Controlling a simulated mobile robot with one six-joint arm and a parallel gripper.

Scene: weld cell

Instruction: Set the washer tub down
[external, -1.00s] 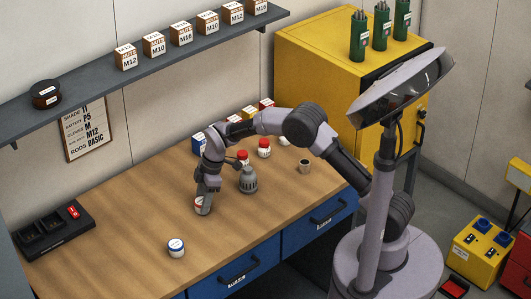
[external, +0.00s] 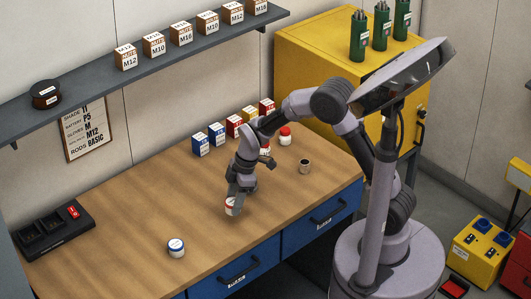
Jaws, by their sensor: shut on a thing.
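My gripper (external: 235,196) points down over the wooden bench (external: 130,215), near its front edge. It is shut on a small white tub with a red top or label (external: 232,207). The tub is partly covered by my fingers, and its lettering is too small to read, so I cannot tell that it is the washer tub. The tub is at or just above the bench top; I cannot tell if it touches. A second white tub with a blue band (external: 176,248) stands on the bench to the left and nearer the front.
Several boxes (external: 217,135) line the wall. A black charger (external: 52,230) sits at far left. The middle-left of the bench is clear.

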